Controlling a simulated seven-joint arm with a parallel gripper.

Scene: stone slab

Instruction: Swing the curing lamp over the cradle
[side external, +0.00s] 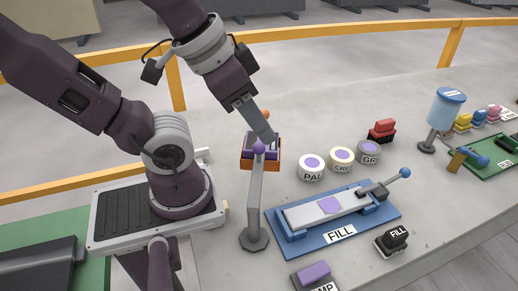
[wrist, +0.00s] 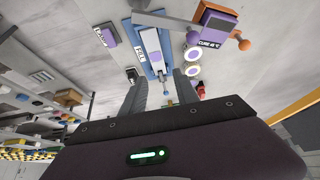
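A grey post with a purple ball (side external: 258,147) on top stands on a flat foot left of the blue FILL fixture (side external: 390,217). Just behind the ball is an orange and purple box (side external: 262,163) with an orange knob; in the wrist view the box (wrist: 213,20) is labelled CURE. I cannot tell for certain how the post and box join. The fixture carries a pale bed with a purple pad (side external: 330,205) and a blue-knobbed lever. My gripper (side external: 264,136) points down by the box. In the wrist view its fingers (wrist: 160,95) are apart with nothing between them.
Three round pots (side external: 341,160) with purple tops stand behind the fixture. A red block (side external: 383,129), a blue cylinder on a stand (side external: 446,107) and a green board (side external: 490,158) are to the right.

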